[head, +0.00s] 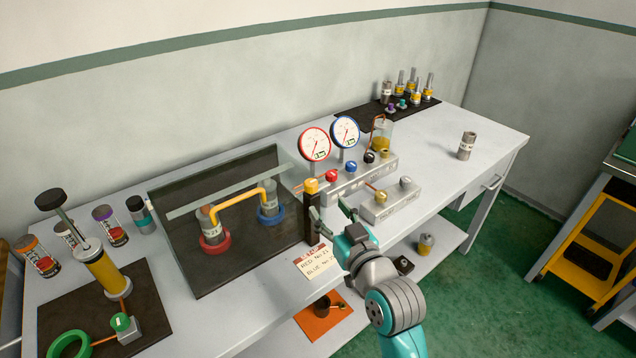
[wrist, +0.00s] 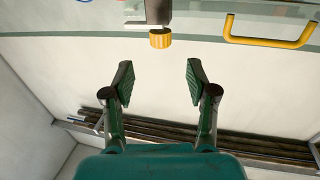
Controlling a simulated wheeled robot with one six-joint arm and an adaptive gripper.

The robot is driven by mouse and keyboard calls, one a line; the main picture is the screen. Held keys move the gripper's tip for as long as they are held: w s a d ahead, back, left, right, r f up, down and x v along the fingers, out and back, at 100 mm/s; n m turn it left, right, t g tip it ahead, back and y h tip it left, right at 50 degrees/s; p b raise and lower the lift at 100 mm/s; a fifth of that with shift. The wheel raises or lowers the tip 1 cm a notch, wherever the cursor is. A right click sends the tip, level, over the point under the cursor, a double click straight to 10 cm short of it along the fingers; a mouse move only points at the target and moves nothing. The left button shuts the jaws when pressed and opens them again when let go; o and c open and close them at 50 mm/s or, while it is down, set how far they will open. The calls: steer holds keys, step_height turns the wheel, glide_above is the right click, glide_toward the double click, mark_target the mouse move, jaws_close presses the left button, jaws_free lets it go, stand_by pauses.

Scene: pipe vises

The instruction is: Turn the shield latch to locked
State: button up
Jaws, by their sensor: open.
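The shield (head: 228,190) is a clear panel with a pale bar, over two pipe stubs joined by a bent yellow pipe (head: 238,203). At its right end a yellow knob (head: 311,186), seemingly the shield latch, sits atop a dark post (head: 312,222). In the wrist view the ridged yellow knob (wrist: 160,39) is on a grey block, centred beyond my fingertips. My gripper (head: 330,210) is open and empty, just right of the post; in the wrist view its fingers (wrist: 160,80) are spread below the knob, apart from it. The latch's lock position cannot be read.
A red gauge (head: 314,143) and blue gauge (head: 345,132) stand behind a grey valve block (head: 360,175) with coloured knobs, close right of the latch. A label card (head: 314,261) lies at the bench's front. A yellow pump (head: 107,272) stands at left. The bench's right end is mostly clear.

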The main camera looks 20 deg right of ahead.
mark_target(314, 189)
steer(key=w, duration=0.6)
steer(key=w+a, duration=0.1)
steer(key=w, duration=0.2)
steer(key=shift+w, duration=0.4)
jaws_close()
